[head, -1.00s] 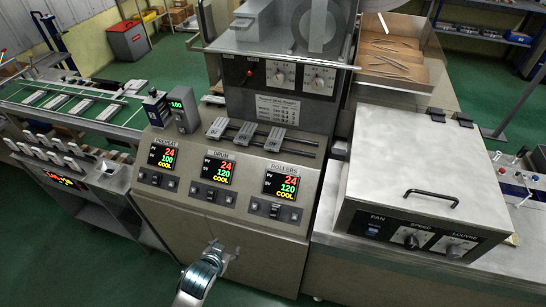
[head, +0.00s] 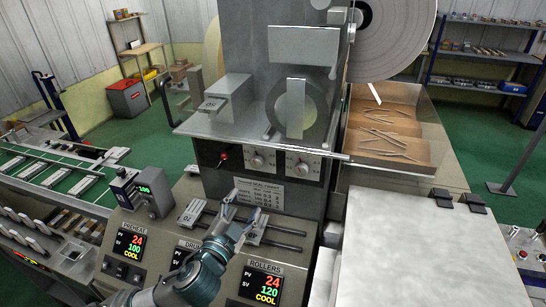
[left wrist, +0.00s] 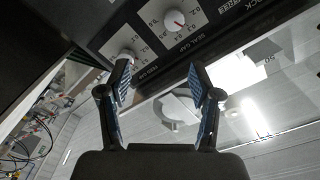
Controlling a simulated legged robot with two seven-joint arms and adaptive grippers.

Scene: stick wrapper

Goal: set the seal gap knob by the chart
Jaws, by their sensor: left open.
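The seal gap knob (head: 257,162) is the left of two white dial knobs on the dark panel in the head view. My left gripper (head: 241,213) is open and empty, below the knobs and in front of the chart's lower edge, apart from both. Its fingers (left wrist: 162,85) are spread in the wrist view. My right gripper is not in view.
A second knob (head: 301,168) sits to the right and a red switch (head: 222,155) to the left. A clear guard shelf (head: 230,128) juts out above the knobs. Rails with sliding blocks (head: 192,212) and temperature displays (head: 265,285) lie below, near my left arm.

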